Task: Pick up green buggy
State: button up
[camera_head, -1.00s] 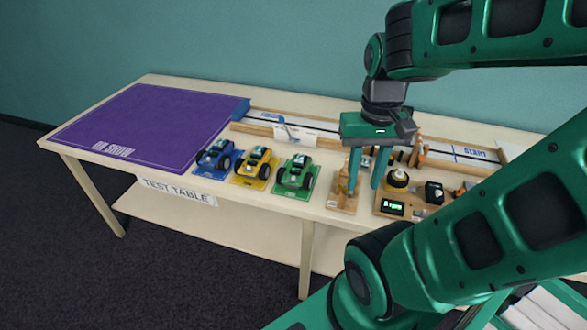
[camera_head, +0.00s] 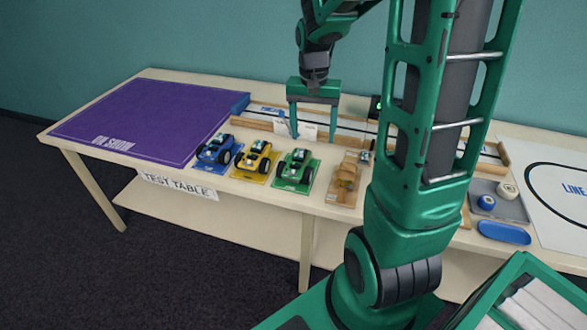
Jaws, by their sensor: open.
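The green buggy (camera_head: 296,168) with black wheels stands on a green mat (camera_head: 288,186) near the table's front edge. It is the rightmost of three buggies in a row. My gripper (camera_head: 313,138) is open and empty, with its two fingers pointing down. In the picture it appears above and slightly right of the green buggy, over the track behind it. The fingers appear apart from the buggy. The exact height of the gripper is hard to tell.
A yellow buggy (camera_head: 257,158) and a blue buggy (camera_head: 216,150) stand to the left. A wooden device (camera_head: 346,180) is close on the right. The track's wooden rail (camera_head: 262,127) runs behind. The purple mat (camera_head: 140,120) at left is empty.

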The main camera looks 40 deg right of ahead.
send_over(298, 155)
jog(key=f, duration=0.3)
jog(key=shift+s+a+f+m, duration=0.15)
jog(key=shift+s+f+m, duration=0.05)
jog(key=shift+f+m, duration=0.2)
notch_tip(298, 155, down, 11)
jog(key=shift+w+r, duration=0.15)
jog(key=shift+r, duration=0.05)
jog(key=shift+d, duration=0.2)
jog(key=shift+c, duration=0.6)
jog(key=c, duration=0.9)
